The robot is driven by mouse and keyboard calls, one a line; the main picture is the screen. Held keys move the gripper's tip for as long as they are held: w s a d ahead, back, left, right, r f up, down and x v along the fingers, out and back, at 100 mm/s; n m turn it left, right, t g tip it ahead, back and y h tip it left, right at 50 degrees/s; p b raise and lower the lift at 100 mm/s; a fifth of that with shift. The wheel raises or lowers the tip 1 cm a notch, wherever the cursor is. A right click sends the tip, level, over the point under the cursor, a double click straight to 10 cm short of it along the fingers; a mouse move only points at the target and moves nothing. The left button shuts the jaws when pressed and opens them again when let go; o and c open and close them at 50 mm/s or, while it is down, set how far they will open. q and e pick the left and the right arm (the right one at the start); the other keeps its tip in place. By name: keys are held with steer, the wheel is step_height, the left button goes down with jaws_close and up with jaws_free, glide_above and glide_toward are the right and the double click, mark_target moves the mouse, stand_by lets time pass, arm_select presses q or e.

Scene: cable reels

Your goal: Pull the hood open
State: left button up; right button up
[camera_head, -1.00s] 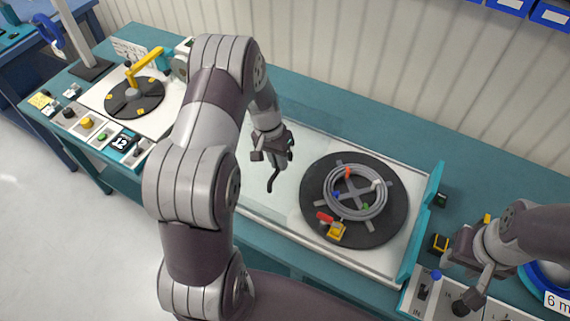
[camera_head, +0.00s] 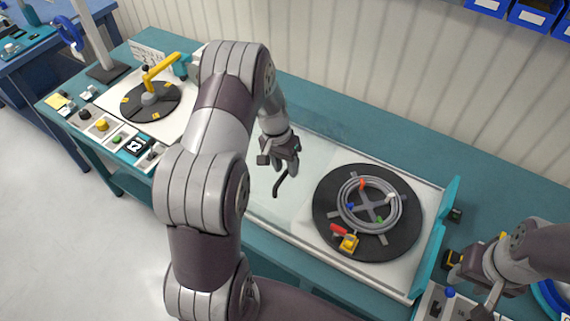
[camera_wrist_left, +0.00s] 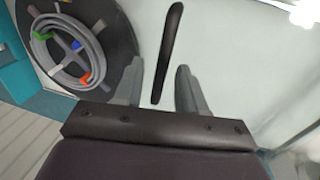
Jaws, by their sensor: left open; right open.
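The hood is a clear panel (camera_head: 262,205) lying to the left of the black turntable, with a dark bar handle (camera_head: 279,184). The handle also shows in the left wrist view (camera_wrist_left: 168,50), standing between the two finger tips. My left gripper (camera_head: 280,165) is open at the handle; in its wrist view (camera_wrist_left: 155,88) the fingers are on either side of the handle with gaps. My right gripper (camera_head: 470,285) is at the lower right, beside the control panel, away from the hood.
The turntable (camera_head: 405,240) holds a grey cable coil (camera_head: 343,205) with coloured clips. A teal end plate (camera_head: 430,245) stands right of it. A second turntable with a yellow arm (camera_head: 160,70) is at the left. Blue bins (camera_head: 535,14) hang at upper right.

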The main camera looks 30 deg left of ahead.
arm_select(q)
steer(key=shift+r, duration=0.1)
step_height(320, 180, up, 12)
steer(key=a, duration=0.2)
steer(key=shift+a+r, duration=0.15)
steer(key=shift+a, duration=0.1)
steer(key=shift+w, duration=0.1)
